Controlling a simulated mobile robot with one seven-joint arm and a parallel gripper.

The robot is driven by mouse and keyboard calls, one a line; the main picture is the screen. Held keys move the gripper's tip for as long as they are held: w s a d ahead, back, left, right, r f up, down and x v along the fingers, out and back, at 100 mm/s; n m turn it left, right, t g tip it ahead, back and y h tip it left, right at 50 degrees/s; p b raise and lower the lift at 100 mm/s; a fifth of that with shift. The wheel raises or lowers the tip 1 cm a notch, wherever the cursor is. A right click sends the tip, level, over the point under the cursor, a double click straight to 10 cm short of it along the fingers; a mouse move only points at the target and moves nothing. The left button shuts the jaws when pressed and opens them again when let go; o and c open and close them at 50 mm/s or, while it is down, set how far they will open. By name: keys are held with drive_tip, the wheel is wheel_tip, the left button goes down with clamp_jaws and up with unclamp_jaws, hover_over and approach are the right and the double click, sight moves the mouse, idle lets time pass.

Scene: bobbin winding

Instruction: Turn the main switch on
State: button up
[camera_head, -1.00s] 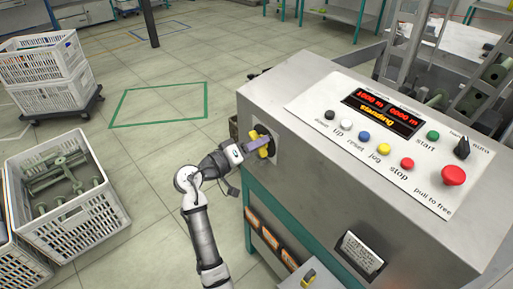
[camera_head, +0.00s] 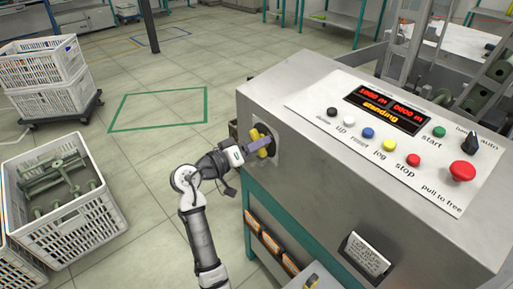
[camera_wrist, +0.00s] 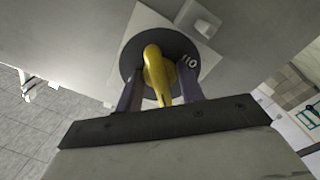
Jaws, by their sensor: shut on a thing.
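The main switch has a yellow handle (camera_head: 263,150) on a dark round disc on the left side of the grey machine cabinet (camera_head: 330,170). In the wrist view the yellow handle (camera_wrist: 156,72) stands nearly upright on the black disc (camera_wrist: 131,62), with a white mark beside it at the upper right. My gripper (camera_head: 258,147) is shut on the handle. In the wrist view its two fingers (camera_wrist: 160,92) lie on either side of the handle. The finger contact is partly hidden.
A lit display (camera_head: 385,110) on the cabinet top seems to read "standing". Coloured buttons and a red stop knob (camera_head: 463,171) are beside it. White crates stand at left, one holding green bobbins (camera_head: 60,185). The floor between crates and cabinet is open.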

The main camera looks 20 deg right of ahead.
drive_tip(key=shift+m+b, duration=1)
drive_tip(key=shift+b, duration=0.25)
drive_tip(key=shift+m+b, duration=1.5)
drive_tip(key=shift+b, duration=0.95)
drive_tip(key=shift+m+b, duration=0.4)
drive_tip(key=shift+b, duration=0.05)
drive_tip(key=o, duration=1.6)
drive_tip(key=shift+c, duration=0.2)
drive_tip(key=v, duration=0.9)
